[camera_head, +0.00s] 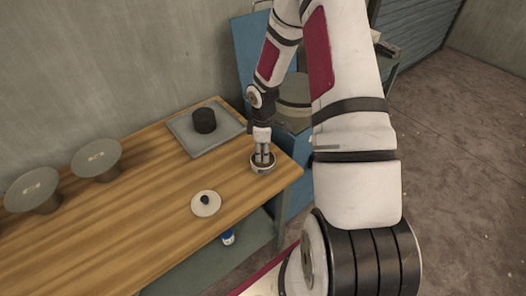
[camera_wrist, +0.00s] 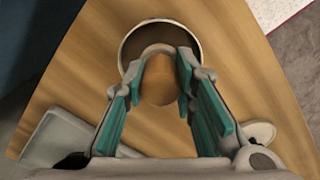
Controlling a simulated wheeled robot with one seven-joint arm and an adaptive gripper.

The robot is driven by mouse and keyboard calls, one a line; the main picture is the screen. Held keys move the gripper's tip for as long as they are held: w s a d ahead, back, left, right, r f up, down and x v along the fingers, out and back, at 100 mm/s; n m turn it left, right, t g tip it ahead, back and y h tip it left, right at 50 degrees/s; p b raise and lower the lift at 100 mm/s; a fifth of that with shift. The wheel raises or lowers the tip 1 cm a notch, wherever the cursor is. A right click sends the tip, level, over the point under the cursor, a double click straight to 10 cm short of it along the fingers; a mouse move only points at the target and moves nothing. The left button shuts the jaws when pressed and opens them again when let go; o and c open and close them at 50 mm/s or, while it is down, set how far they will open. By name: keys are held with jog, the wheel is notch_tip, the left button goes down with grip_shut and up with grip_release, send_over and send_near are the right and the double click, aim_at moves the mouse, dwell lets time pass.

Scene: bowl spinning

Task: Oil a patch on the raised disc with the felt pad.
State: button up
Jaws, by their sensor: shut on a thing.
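My gripper (camera_head: 263,157) points down at the right end of the wooden table. In the wrist view my gripper (camera_wrist: 160,75) has its teal-lined fingers shut on a tan, round-ended piece, which I take to be the felt pad (camera_wrist: 159,82). The pad is over or in a small round dish (camera_wrist: 132,38) with a pale rim; the dish also shows in the head view (camera_head: 254,167). I cannot tell whether the pad touches its bottom. A round, flat-topped drum (camera_head: 294,88) stands behind my arm, partly hidden. I cannot tell whether it is the raised disc.
Two grey flared bowls (camera_head: 97,156) (camera_head: 34,186) stand at the table's left. A grey tray (camera_head: 182,133) holds a black cylinder (camera_head: 204,121). A white disc with a dark knob (camera_head: 206,207) lies near the front edge. Bare wood lies between these things.

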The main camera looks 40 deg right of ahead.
jog(key=shift+r+p, duration=1.45)
jog(key=shift+r, duration=2)
